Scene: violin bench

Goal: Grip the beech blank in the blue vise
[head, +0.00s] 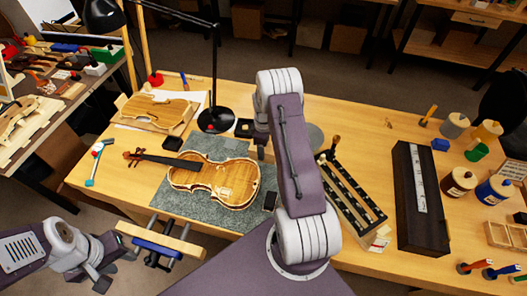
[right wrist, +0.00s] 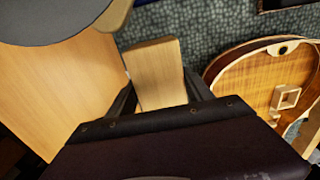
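The blue vise (head: 155,242) sits at the front left edge of the bench, with pale wooden jaws and a dark screw below. The beech blank (right wrist: 157,75) is a plain pale block in the right wrist view. My right gripper (right wrist: 160,88) has a finger against each side of the blank and appears shut on it. The head view hides this gripper and the blank behind my right arm. My left gripper (head: 106,266) hangs left of the vise, apart from it, fingers spread and empty.
An open violin body (head: 215,180) lies on the grey mat (head: 210,215) behind the vise; it also shows in the right wrist view (right wrist: 265,75). A black lamp (head: 215,120) stands behind. A tool rack (head: 350,200) and dark case (head: 418,200) lie right of my right arm.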

